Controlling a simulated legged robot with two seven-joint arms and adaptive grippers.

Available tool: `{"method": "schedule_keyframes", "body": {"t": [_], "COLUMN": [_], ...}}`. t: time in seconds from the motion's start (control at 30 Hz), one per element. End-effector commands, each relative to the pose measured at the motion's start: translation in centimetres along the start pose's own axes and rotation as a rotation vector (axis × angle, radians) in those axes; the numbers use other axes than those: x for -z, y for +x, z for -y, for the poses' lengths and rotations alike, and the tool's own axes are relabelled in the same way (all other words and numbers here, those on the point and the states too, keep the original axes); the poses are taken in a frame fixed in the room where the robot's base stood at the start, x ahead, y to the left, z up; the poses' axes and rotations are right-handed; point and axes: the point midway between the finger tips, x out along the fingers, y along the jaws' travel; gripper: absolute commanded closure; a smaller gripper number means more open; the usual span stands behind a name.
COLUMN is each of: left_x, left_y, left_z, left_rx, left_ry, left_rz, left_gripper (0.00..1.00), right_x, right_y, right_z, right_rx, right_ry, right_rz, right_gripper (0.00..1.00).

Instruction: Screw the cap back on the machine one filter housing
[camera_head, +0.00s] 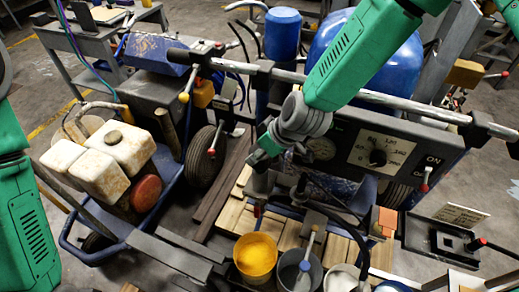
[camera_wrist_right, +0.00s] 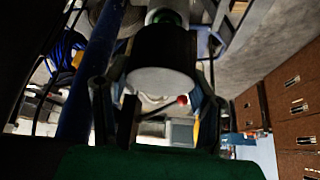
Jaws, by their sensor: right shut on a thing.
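My right arm comes in from the top right of the head view. Its gripper (camera_head: 262,165) points down in front of the machine's gauge panel (camera_head: 378,152). In the right wrist view, the right gripper (camera_wrist_right: 155,105) is shut on a dark round part with a pale end face (camera_wrist_right: 160,80), which looks like the cap. The arm and gripper mostly hide this part in the head view. I cannot tell whether it touches the filter housing, which I cannot clearly pick out. My left arm shows at the left edge of the head view; its gripper is out of frame.
A yellow-filled bucket (camera_head: 255,257) and a grey bucket (camera_head: 298,270) stand below the gripper by a wooden pallet (camera_head: 235,210). A blue cart (camera_head: 92,250) holding pale jugs (camera_head: 128,150) is at left. A steel bar (camera_head: 370,95) crosses above the panel.

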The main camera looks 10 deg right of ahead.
Motion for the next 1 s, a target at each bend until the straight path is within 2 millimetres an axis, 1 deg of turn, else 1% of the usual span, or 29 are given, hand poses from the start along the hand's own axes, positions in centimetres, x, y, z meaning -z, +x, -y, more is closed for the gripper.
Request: {"method": "schedule_keyframes", "body": {"t": [0.4,1.0], "left_x": [-0.1,-0.1], "left_y": [0.9,1.0], "left_z": [0.0,0.0], "left_rx": [0.0,0.0], "left_ry": [0.0,0.0], "left_rz": [0.0,0.0], "left_gripper": [0.45,0.45], "right_x": [-0.6,-0.8], "right_y": [1.1,1.3], "right_z": [0.0,0.0], "right_rx": [0.0,0.0], "right_ry": [0.0,-0.001], "right_rz": [0.0,0.0], "right_gripper": [0.75,0.75]}}
